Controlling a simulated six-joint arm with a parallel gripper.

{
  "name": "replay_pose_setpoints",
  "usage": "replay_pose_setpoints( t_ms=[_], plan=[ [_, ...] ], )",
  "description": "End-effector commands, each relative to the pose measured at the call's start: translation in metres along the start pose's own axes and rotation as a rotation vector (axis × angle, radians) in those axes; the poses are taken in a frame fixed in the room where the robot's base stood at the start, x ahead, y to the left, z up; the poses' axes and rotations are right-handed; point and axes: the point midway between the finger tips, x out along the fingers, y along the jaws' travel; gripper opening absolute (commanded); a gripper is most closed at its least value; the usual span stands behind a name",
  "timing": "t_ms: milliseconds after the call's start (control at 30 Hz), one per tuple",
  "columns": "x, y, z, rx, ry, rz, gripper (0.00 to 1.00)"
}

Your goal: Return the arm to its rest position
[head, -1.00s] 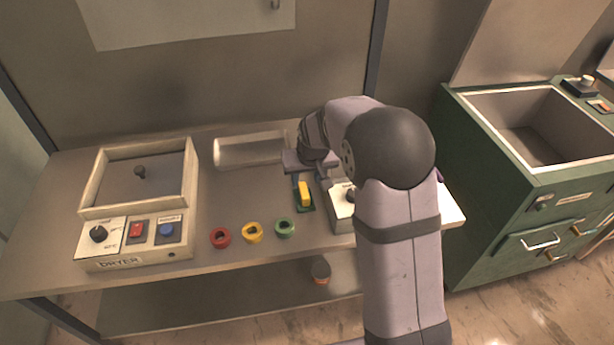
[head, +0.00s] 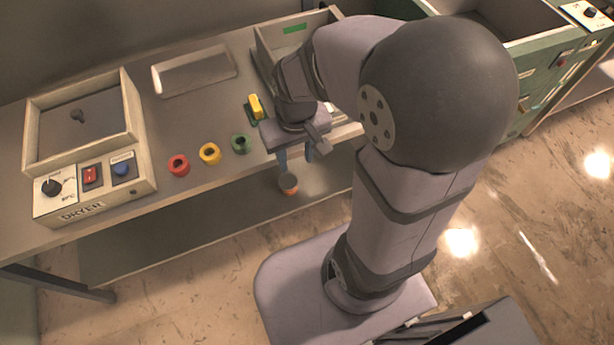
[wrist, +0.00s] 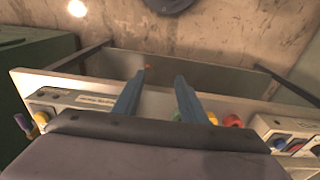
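My gripper (head: 297,158) hangs off the front of the workbench (head: 205,120), with its fingers pointing down. In the wrist view its two blue-grey fingers (wrist: 157,95) are apart with nothing between them, so it is open and empty. My arm is bent, with its forearm reaching from the large dark joint to the wrist. The gripper body hides part of the bench's front edge.
Red (head: 178,165), yellow (head: 210,153) and green (head: 241,143) rings lie near the bench's front edge. A yellow block on a green base (head: 256,107) is behind them.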

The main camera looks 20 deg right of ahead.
Motion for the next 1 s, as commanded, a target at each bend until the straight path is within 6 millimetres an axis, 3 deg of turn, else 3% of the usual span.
replay_pose_setpoints(
  t_ms=[33,100,233,567,833,1000],
  plan=[
    [0.000,0.001,0.020,0.001,-0.021,-0.001,0.39],
    [0.002,0.001,0.040,0.000,-0.049,-0.002,0.39],
    [0.003,0.002,0.061,-0.001,-0.076,-0.004,0.39],
    [0.004,0.002,0.064,-0.001,-0.082,-0.004,0.39],
    [-0.025,0.002,0.061,0.000,-0.081,-0.004,0.39],
    [-0.028,0.002,0.061,0.000,-0.081,-0.004,0.39]
  ],
)
